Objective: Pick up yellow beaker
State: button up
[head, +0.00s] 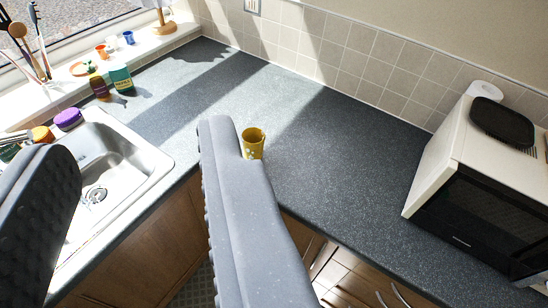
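The yellow beaker (254,143) stands upright on the dark worktop (330,150), close to its front edge. It has pale marks on its side. My gripper (135,150) is open, with its two grey fingers wide apart and nothing between them. The right finger overlaps the beaker's lower left side in the picture and hides part of it. The beaker shows just to the right of that finger, outside the gap. I cannot tell whether the finger touches it.
A steel sink (130,160) lies at the left, with a purple-lidded tub (68,118) on its far side. A microwave (480,200) stands at the right. The worktop's middle is clear.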

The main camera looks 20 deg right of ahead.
aim_at(252, 139)
jog(key=u, duration=0.2)
jog(key=i, duration=0.9)
jog(key=z, duration=0.1)
